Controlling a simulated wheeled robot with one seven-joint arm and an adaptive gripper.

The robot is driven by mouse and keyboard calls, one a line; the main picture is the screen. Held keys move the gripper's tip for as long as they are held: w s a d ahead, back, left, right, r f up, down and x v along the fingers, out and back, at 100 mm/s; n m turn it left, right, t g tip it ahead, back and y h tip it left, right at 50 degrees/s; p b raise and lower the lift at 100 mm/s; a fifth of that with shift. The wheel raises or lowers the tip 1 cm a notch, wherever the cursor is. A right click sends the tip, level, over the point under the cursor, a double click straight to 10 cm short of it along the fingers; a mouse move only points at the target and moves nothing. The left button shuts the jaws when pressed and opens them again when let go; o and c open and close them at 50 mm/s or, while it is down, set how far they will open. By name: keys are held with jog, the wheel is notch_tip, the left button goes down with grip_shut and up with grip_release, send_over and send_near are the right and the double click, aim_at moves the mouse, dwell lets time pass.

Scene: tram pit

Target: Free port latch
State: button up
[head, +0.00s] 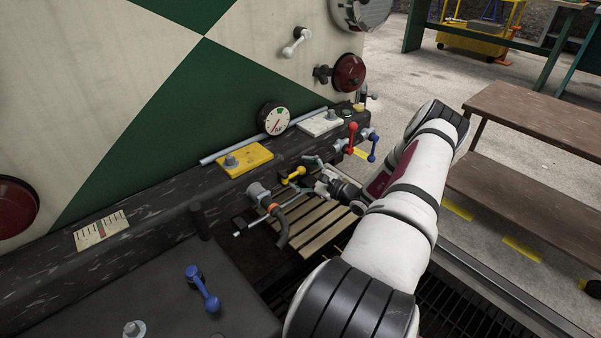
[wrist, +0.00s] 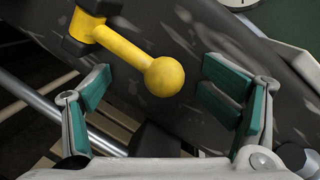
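A yellow lever with a round ball end (wrist: 164,76) shows in the wrist view, its pivot block at the upper left. My gripper (wrist: 155,82) is open, with green-padded fingers on either side of the ball end. Gaps show between the ball and both pads, so I see no contact. In the head view my gripper (head: 318,173) is just right of the yellow handle. No label tells me which lever is the port latch.
A red lever (head: 351,138) and a blue lever (head: 373,148) stand close to the right of my gripper. A hose coupling (head: 268,200) hangs to the left. The dark beam (head: 165,210) runs behind. A brown bench (head: 540,120) stands at right.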

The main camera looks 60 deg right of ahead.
jog(key=shift+w+a, duration=0.15)
jog(key=c, duration=1.4)
jog(key=shift+r, duration=0.1)
grip_shut()
jog(key=shift+w+r, duration=0.1)
jog(key=shift+r, duration=0.1)
jog(key=o, duration=0.9)
grip_release()
jog(key=shift+d+r, duration=0.1)
jog(key=shift+d, duration=0.25)
jog(key=o, duration=0.5)
jog(key=shift+o, duration=1.3)
jog(key=shift+a+f, duration=0.1)
jog(key=shift+f, duration=0.1)
jog(key=shift+s+a+f, duration=0.15)
jog(key=shift+s+f, duration=0.05)
jog(key=shift+s, duration=0.1)
